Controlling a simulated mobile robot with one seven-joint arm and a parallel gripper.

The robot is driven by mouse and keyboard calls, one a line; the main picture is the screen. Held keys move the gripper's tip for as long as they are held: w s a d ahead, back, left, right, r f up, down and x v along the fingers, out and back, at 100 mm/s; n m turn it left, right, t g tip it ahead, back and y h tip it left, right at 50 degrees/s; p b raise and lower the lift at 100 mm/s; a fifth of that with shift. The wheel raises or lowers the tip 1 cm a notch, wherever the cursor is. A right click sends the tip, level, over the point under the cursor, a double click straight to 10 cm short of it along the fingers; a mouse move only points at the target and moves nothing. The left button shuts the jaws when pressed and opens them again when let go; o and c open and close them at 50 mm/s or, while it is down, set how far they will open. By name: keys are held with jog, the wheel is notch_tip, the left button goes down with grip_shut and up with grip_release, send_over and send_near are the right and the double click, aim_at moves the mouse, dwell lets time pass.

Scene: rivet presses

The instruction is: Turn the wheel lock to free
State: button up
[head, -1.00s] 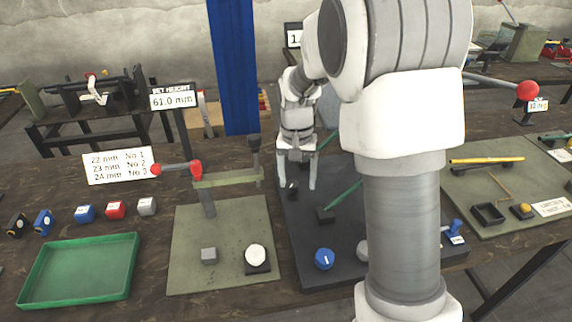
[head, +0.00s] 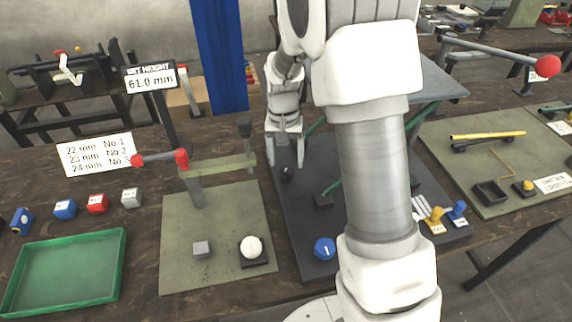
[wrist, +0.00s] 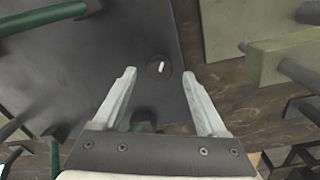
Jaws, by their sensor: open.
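A small black round knob (head: 287,173) with a white pointer mark stands at the left edge of a dark grey plate (head: 290,220). It is likely the wheel lock, but no label on it is readable. It also shows in the wrist view (wrist: 158,67), its white mark nearly in line with the fingers. My gripper (head: 285,164) points down over this knob, open and empty. In the wrist view the knob lies between the two fingertips (wrist: 159,75), apart from both. A blue knob (head: 325,249) with a white mark sits at the plate's front.
Left of the plate is a green press mat (head: 225,275) with a red-tipped lever (head: 160,158), a grey block (head: 202,249) and a white-topped button (head: 251,247). Green bars (head: 335,185) rise near my gripper's right. Yellow (head: 436,220) and blue (head: 458,211) pegs stand at the plate's right.

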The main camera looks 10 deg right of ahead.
aim_at(287, 171)
jog(key=shift+f, duration=1.3)
grip_shut()
